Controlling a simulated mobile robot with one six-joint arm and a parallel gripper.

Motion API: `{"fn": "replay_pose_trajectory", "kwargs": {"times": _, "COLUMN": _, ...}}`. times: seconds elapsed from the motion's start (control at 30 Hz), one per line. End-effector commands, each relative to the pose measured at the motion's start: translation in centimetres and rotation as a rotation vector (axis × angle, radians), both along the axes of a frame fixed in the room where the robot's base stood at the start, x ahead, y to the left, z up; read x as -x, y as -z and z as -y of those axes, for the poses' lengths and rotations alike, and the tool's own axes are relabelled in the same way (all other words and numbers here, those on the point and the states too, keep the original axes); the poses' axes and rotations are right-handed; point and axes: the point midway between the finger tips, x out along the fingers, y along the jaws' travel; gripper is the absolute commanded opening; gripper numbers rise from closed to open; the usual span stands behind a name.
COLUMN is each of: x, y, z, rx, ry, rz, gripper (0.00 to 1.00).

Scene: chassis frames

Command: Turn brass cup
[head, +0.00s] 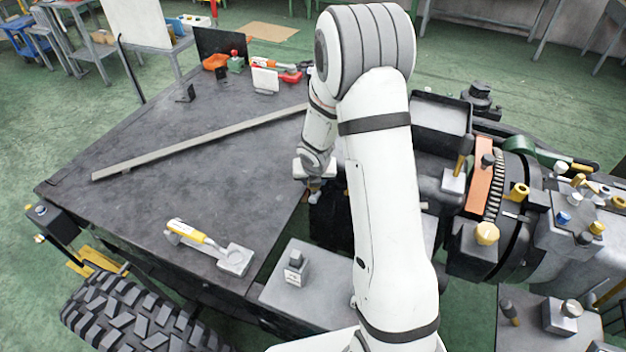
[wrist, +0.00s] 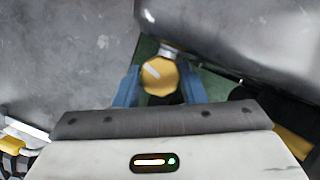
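The brass cup (wrist: 159,75) shows in the wrist view as a round yellow cap with a pale slanting mark on its face. It sits on a short silver collar below a grey metal body. My gripper (wrist: 159,88) has its two blue fingers on either side of the cup, very close to its left and right edges. I cannot tell whether they press on it. In the head view my gripper (head: 316,185) is small beside the table's right edge, partly behind my arm. I cannot make out this cup there.
A dark table (head: 190,150) with a long metal bar (head: 200,143) lies to the left. A yellow-handled tool (head: 195,235) lies near its front edge. Machinery with several brass knobs, one at the front (head: 487,233), crowds the right. A grey block (head: 296,268) stands in front.

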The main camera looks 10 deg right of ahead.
Motion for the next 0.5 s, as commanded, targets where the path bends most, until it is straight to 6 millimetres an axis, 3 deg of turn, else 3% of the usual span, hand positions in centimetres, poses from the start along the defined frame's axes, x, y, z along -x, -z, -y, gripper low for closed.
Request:
{"fn": "replay_pose_trajectory", "kwargs": {"times": 0.27, "x": 0.0, "y": 0.0, "z": -0.6, "rx": 0.0, "ry": -0.006, "rz": 0.0, "gripper": 0.14}}
{"fn": "replay_pose_trajectory", "kwargs": {"times": 0.5, "x": -0.03, "y": 0.12, "z": -0.27, "rx": 0.0, "ry": 0.019, "rz": 0.001, "gripper": 0.14}}
